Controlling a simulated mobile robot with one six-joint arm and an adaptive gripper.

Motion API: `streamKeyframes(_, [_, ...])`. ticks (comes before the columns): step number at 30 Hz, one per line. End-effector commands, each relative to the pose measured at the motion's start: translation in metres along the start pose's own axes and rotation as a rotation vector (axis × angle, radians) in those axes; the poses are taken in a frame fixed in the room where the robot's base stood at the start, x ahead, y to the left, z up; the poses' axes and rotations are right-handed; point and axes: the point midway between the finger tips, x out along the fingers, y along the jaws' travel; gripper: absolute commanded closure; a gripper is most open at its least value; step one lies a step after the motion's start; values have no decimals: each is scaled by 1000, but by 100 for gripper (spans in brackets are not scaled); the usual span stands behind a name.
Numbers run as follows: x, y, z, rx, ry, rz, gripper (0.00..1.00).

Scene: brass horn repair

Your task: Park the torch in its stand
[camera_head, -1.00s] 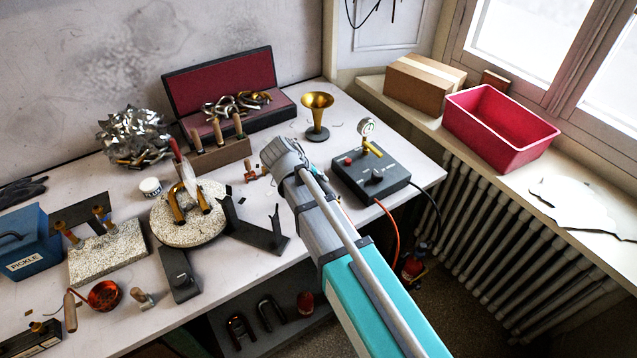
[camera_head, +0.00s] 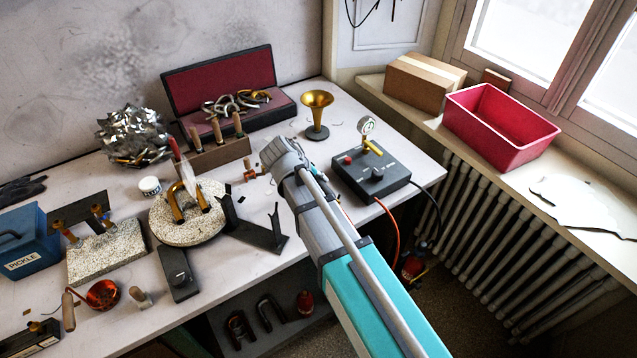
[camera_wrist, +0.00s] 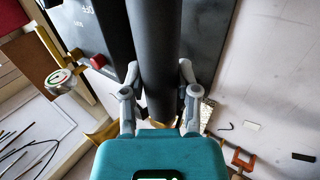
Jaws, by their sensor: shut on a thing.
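My gripper (camera_wrist: 158,78) is shut around a thick black cylinder (camera_wrist: 158,50) in the wrist view, apparently the torch's handle. The cylinder's far end runs out of the top of that view. A dark angled metal piece with raised notched ends (camera_head: 258,236), which looks like the stand, is on the bench left of my arm. It looks empty. I cannot tell how far the torch is from it.
A dark control box (camera_head: 371,177) with a gauge and orange hose stands right of my arm; it also shows beneath the cylinder in the wrist view (camera_wrist: 215,30). A brass bell (camera_head: 317,103) stands behind. A round speckled block (camera_head: 187,234) lies left.

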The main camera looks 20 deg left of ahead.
Motion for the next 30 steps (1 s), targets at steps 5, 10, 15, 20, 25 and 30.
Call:
streamKeyframes(5, [0,0,0,0,0,1,100])
streamKeyframes(10, [0,0,0,0,0,1,46])
streamKeyframes(15, [0,0,0,0,0,0,19])
streamKeyframes(20, [0,0,0,0,0,0,19])
streamKeyframes(25, [0,0,0,0,0,0,8])
streamKeyframes(30, [0,0,0,0,0,0,0])
